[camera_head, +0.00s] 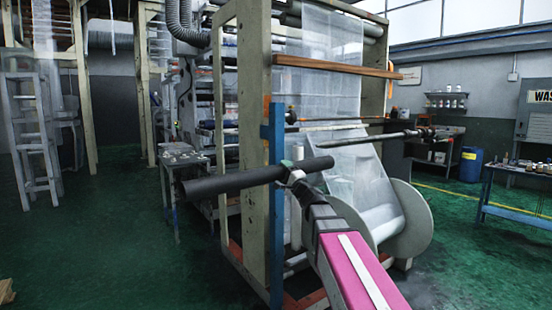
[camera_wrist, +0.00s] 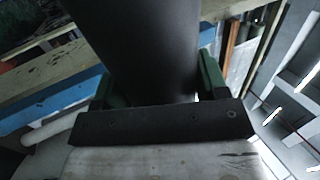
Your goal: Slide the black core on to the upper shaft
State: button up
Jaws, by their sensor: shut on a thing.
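The black core (camera_head: 235,178) is a long dark tube, held nearly level across the front of the tower frame, its right end slightly higher. My gripper (camera_head: 297,172) is shut around it, nearer its right end. In the wrist view, the core (camera_wrist: 155,45) runs between the green fingers of my gripper (camera_wrist: 155,85). A dark shaft (camera_head: 385,137), which looks to be the upper shaft, is held at its right end. Its left tip lies just above the core's right end in the picture. The core is not around the shaft; their depth gap is unclear.
A blue post (camera_head: 273,215) stands behind the core, close to my gripper. A thinner rod (camera_head: 335,126) and a wooden bar (camera_head: 335,66) cross above. A large pale disc (camera_head: 405,225) with a film roll is below right. Green floor is open at left.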

jog(key=shift+m+t+h, duration=0.3)
jog(key=shift+t+h, duration=0.1)
jog(key=shift+h, duration=0.1)
jog(key=a+r, duration=0.1)
jog(key=r, duration=0.1)
jog(key=a+r, duration=0.1)
jog(key=r, duration=0.1)
jog(key=a+r, duration=0.1)
jog(key=r, duration=0.1)
jog(key=shift+w, duration=0.25)
jog(key=shift+w+a, duration=2.55)
jog(key=shift+w, duration=1.8)
jog(key=w+d, duration=0.6)
jog(key=d, duration=0.3)
